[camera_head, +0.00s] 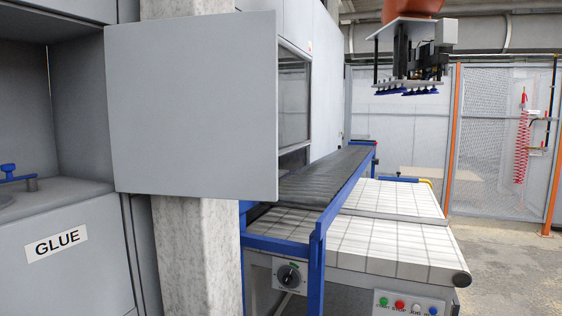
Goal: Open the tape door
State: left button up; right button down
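A large flat grey panel (192,110), which looks like a door, stands out in front of a concrete pillar at the left centre. No TAPE label shows on it, so I cannot tell for certain that it is the tape door. Just right of its right edge, a grey machine housing (325,85) has openings in its side (292,95). The panel's hinge and handle are not visible. Neither of my grippers is in view.
A grey cabinet with a GLUE label (57,243) stands at the left. A concrete pillar (195,260) is beside it. Grey floor (510,265) is clear at the right.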

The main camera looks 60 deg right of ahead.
aim_at(192, 101)
jog(key=z, duration=2.55)
jog(key=i, duration=0.9)
jog(key=u, duration=2)
